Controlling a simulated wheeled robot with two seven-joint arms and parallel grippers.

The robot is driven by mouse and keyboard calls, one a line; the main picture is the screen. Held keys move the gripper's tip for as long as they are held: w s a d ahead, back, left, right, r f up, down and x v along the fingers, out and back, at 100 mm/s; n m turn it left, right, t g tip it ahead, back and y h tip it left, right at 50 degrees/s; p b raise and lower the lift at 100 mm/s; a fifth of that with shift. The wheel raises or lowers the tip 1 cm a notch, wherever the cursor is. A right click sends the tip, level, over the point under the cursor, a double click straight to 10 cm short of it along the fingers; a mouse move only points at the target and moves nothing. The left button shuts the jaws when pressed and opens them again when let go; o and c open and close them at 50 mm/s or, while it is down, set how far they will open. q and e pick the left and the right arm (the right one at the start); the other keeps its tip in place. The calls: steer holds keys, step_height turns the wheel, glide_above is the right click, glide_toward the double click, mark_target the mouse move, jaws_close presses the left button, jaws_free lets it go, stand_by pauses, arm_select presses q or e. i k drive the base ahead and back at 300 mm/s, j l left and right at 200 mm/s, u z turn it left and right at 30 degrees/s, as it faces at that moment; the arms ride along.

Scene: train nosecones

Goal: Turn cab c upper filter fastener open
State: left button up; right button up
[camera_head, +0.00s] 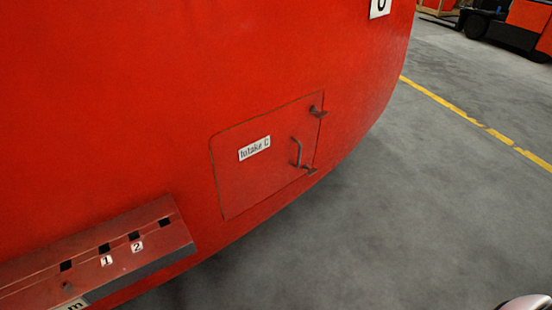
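The closed hatch (262,180) labelled "Intake C" is set in the curved red nosecone. Its upper fastener (317,111) is a small dark latch at the top right edge of the hatch. The lower fastener (309,170) is at the bottom right edge, close to the lower end of the hatch's curved handle (297,152). Whether the fasteners are turned open or closed cannot be told with certainty. Neither of my grippers shows. A pale rounded piece, seemingly part of my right arm, shows at the bottom right corner.
A red ledge (130,235) with dark square slots and tags "1" and "2" sticks out at the lower left. Clear grey floor (420,220) lies right of the nosecone, with a yellow line (460,112). Red vehicles (505,25) stand far off at the top right.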

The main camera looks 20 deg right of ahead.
mark_target(322, 115)
steer(key=i+l, duration=0.1)
steer(key=l, duration=0.3)
steer(key=l+z, duration=0.1)
steer(key=l, duration=0.35)
steer(key=i+l+z, duration=0.1)
steer(key=l, duration=0.3)
steer(key=i, duration=0.05)
